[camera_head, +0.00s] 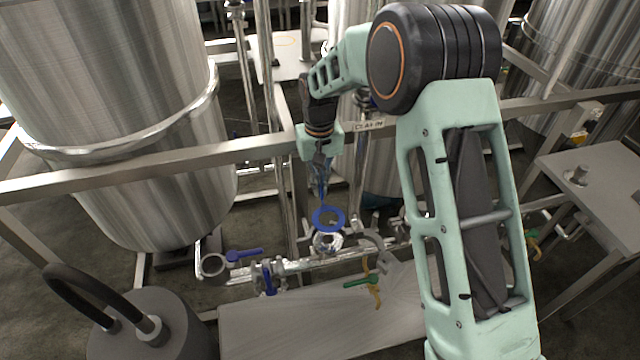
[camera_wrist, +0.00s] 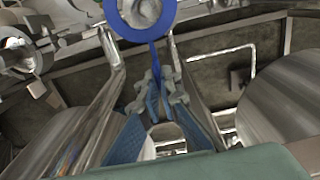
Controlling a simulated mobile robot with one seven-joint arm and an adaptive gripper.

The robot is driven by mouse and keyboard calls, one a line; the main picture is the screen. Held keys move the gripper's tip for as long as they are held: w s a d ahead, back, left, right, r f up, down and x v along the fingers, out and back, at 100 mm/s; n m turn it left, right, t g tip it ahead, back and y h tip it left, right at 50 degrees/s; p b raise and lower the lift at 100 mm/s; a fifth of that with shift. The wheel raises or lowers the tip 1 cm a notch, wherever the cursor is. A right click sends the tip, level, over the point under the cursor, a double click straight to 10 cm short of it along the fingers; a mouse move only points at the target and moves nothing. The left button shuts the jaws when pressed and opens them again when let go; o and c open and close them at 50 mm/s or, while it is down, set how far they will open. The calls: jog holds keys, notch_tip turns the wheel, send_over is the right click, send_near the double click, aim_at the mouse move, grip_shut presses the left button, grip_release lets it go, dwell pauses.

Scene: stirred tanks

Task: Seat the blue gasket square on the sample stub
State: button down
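The blue gasket (camera_head: 315,219) is a flat ring with a narrow tab. My gripper (camera_head: 321,188) is shut on the tab, and the ring hangs out beyond the fingertips. In the wrist view the gasket (camera_wrist: 136,37) is cut by the top edge, and its tab runs down between the fingers of my gripper (camera_wrist: 157,82). The sample stub (camera_head: 327,242) is the shiny metal end just below the ring in the head view. The ring appears apart from it, but the height gap is unclear. Grey metal shows through the ring in the wrist view.
An open grey clamp (camera_head: 378,246) hangs just right of the stub. A horizontal pipe with a blue-handled valve (camera_head: 245,254) and a green handle (camera_head: 362,281) lies around it. A frame rail (camera_head: 240,150) crosses behind my gripper. A steel tank (camera_head: 110,110) stands at left.

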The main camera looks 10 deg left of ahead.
jog(key=shift+f+b, duration=1.9)
jog(key=shift+f, duration=1.05)
jog(key=shift+f+b, duration=1.1)
jog(key=shift+f, duration=0.45)
jog(key=c, duration=2.1)
grip_release()
notch_tip(320, 180, up, 12)
jog(key=shift+r, duration=0.1)
